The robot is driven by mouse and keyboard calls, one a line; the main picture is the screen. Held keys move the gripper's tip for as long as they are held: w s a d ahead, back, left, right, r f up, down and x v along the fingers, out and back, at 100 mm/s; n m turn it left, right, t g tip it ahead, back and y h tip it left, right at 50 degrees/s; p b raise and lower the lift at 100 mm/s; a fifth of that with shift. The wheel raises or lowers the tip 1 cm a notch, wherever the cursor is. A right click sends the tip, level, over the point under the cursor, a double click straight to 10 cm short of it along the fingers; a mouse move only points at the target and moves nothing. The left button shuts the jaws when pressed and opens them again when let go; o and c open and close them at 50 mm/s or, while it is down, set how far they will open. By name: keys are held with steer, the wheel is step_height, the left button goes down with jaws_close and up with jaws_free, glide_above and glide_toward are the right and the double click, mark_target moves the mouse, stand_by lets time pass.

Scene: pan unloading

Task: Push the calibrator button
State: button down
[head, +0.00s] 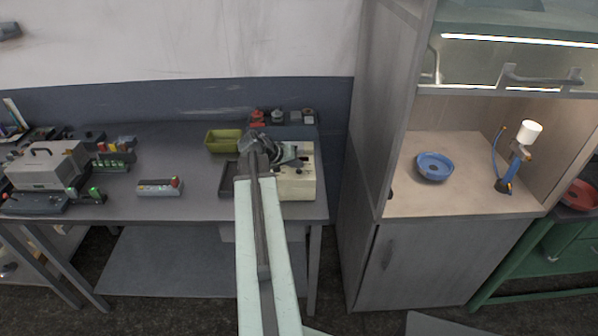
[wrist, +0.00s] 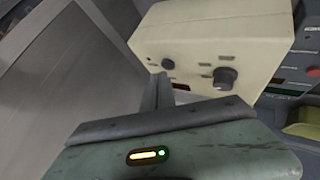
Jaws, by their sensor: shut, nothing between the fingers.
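A beige box with dark knobs, seemingly the calibrator (head: 299,184), stands at the right end of the grey table. In the wrist view its knobbed face (wrist: 205,60) fills the upper right, with two dark knobs and a small dark, reddish spot low on the face, partly hidden. I cannot make out a clear button. My gripper (head: 297,157) is at the box in the head view, over its upper left part. In the wrist view my shut, empty gripper (wrist: 158,92) points at the lower left of that face. Whether it touches is unclear.
A green bin (head: 223,141) and a dark tray (head: 228,178) are left of the box. A tall cabinet (head: 371,130) stands close on the right.

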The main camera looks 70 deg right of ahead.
mark_target(297, 172)
steer(key=shift+f+b, duration=0.4)
steer(key=shift+b, duration=0.05)
stand_by(0.5)
steer(key=shift+r+p, duration=0.9)
step_height(297, 172, up, 6)
steer(key=p, duration=0.6)
